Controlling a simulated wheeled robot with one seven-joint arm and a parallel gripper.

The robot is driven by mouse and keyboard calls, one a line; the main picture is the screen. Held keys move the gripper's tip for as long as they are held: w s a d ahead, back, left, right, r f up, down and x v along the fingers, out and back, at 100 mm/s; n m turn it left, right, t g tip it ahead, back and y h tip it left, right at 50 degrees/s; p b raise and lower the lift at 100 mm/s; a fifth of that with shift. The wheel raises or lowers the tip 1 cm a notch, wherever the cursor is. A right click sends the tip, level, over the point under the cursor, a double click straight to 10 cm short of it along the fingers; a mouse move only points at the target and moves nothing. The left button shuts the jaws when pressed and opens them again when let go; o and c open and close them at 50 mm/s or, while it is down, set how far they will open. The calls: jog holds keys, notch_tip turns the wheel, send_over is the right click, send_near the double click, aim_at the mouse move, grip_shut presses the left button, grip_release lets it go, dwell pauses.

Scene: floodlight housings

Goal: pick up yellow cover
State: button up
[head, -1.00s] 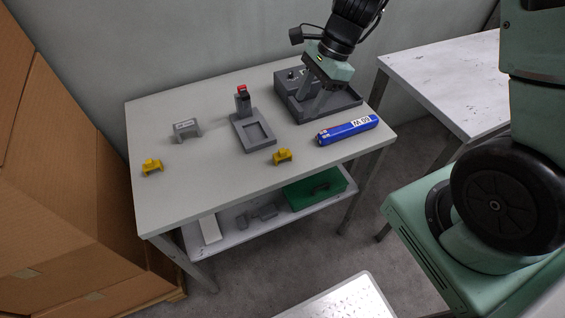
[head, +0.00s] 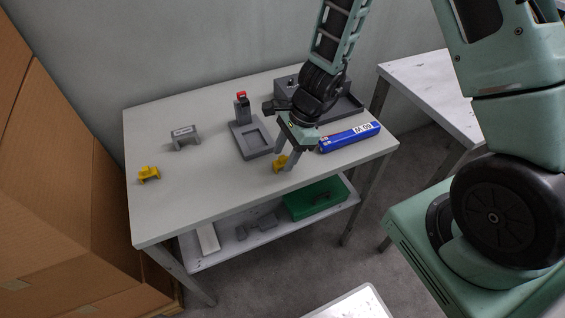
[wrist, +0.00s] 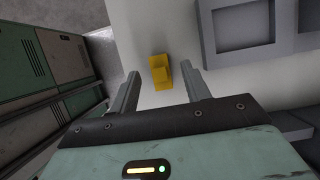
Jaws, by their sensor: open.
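One yellow cover (head: 280,162) sits near the front edge of the table, partly hidden by my gripper in the head view. In the wrist view this yellow cover (wrist: 160,72) lies ahead of the fingertips, between their lines. My gripper (head: 284,168) is open, with its fingers pointing down close over the cover; in the wrist view its two fingers (wrist: 163,80) are apart and nothing is clamped. Whether a finger touches the cover I cannot tell. A second yellow cover (head: 149,174) sits at the table's left end.
A grey fixture with a square recess (head: 251,142) stands behind the near cover. A blue labelled tool (head: 348,138) lies to its right. A grey bracket (head: 185,138) stands on the left. A grey box (head: 287,84) stands at the back. A green bin (head: 314,198) is on the lower shelf.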

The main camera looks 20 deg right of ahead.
aim_at(283, 157)
jog(key=shift+x, duration=1.05)
jog(key=c, duration=0.9)
notch_tip(283, 157, up, 10)
jog(key=p, duration=0.2)
jog(key=shift+p, duration=0.3)
